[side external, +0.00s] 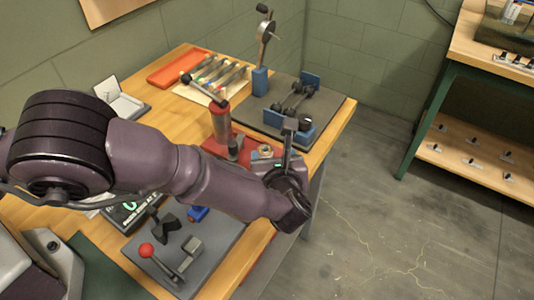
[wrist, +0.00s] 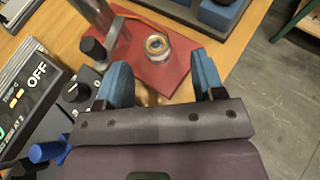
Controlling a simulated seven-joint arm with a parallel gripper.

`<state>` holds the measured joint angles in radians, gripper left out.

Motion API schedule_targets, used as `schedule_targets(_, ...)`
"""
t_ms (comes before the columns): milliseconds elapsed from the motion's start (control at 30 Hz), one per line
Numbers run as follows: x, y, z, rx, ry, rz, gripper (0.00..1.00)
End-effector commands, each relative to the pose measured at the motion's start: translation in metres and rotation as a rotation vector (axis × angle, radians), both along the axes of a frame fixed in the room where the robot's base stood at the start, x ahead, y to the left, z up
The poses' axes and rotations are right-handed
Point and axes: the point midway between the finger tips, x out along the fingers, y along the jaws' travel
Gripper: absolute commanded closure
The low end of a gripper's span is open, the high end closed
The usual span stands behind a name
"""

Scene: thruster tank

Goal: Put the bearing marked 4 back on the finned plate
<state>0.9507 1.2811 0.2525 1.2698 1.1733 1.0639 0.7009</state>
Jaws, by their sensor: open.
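A ring-shaped bearing (wrist: 157,46) with a pale rim and an orange band sits on a red plate (wrist: 178,76). It also shows in the side view (side external: 265,151) on the red base (side external: 213,139). I cannot read a number on it. My gripper (wrist: 160,62) is open, its two blue fingers apart on the left and right, with the bearing between and slightly beyond the tips in the picture. In the side view my gripper (side external: 275,150) hangs by the red base. I cannot make out fins on any plate; my arm hides part of the bench.
A red column (side external: 220,121) with a lever and a dark knob (wrist: 92,48) stand left of the bearing. Behind is a dark board (side external: 329,100) with blue blocks. A dial gauge stand (side external: 261,81) and tan sheet with several coloured-ended rods (side external: 207,92) lie beyond.

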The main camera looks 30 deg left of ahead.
Motion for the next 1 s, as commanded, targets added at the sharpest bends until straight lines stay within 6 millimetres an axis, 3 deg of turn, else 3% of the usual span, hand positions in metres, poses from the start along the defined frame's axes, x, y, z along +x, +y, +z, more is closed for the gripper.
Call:
schedule_targets(100, -0.021, -0.018, 0.01, -0.001, 0.002, -0.004, 0.38)
schedule_targets(300, -0.042, -0.036, 0.022, -0.001, 0.002, -0.001, 0.38)
schedule_targets(700, -0.05, -0.041, 0.027, 0.0, 0.002, 0.003, 0.38)
schedule_targets(867, -0.043, -0.022, 0.05, -0.088, -0.002, 0.096, 0.38)
schedule_targets(1000, -0.036, 0.026, 0.101, -0.299, -0.021, 0.321, 0.38)
